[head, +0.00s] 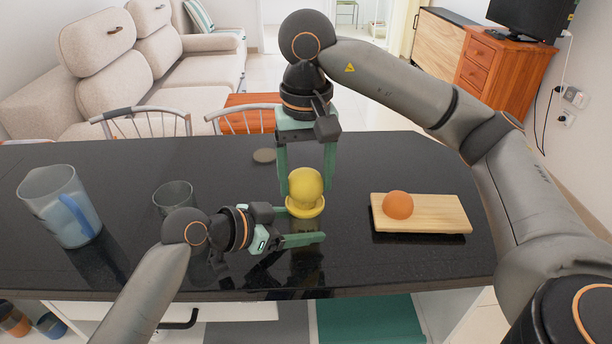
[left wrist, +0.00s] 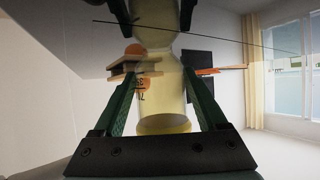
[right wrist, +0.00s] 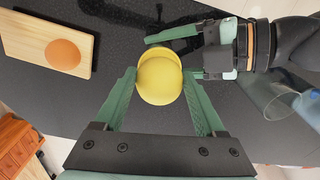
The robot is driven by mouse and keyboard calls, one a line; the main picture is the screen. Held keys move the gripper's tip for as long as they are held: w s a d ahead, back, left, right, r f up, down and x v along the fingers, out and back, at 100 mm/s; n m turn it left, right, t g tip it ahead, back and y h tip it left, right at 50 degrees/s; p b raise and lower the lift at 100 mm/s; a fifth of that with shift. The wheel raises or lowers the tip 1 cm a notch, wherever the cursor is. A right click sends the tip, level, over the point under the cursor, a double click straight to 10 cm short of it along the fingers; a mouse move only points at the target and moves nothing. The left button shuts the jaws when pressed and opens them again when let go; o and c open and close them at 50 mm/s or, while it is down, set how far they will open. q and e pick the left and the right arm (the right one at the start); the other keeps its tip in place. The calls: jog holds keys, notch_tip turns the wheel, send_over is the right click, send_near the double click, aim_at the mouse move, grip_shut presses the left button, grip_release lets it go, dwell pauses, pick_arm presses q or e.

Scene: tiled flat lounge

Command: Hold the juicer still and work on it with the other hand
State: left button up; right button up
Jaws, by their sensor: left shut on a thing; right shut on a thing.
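The yellow juicer (head: 305,209) stands upright on the black counter, with a rounded yellow top (head: 304,184). My left gripper (head: 303,224) comes in low from the left, with its fingers on either side of the juicer's lower body; it is shut on the juicer. The pale yellow body (left wrist: 165,125) shows between its fingers in the left wrist view. My right gripper (head: 306,187) points down from above and is shut on the rounded top, which also shows in the right wrist view (right wrist: 160,80). I cannot tell whether this top is separate from the juicer.
A wooden board (head: 440,214) with an orange (head: 397,205) lies to the right. A jug with a blue handle (head: 60,208) and a glass (head: 174,196) stand to the left. A small grey disc (head: 264,156) lies behind. Chairs (head: 145,122) stand beyond the counter's far edge.

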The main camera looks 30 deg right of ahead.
aim_at(305, 217)
jog(key=shift+f, duration=1.25)
jog(key=n, duration=0.6)
jog(key=shift+d, duration=0.15)
jog(key=m, duration=0.6)
jog(key=shift+a, duration=0.2)
jog(key=m, duration=0.5)
jog(key=shift+w+a+m, duration=0.1)
jog(key=shift+m, duration=0.2)
jog(key=n, duration=0.5)
jog(key=shift+n, duration=0.3)
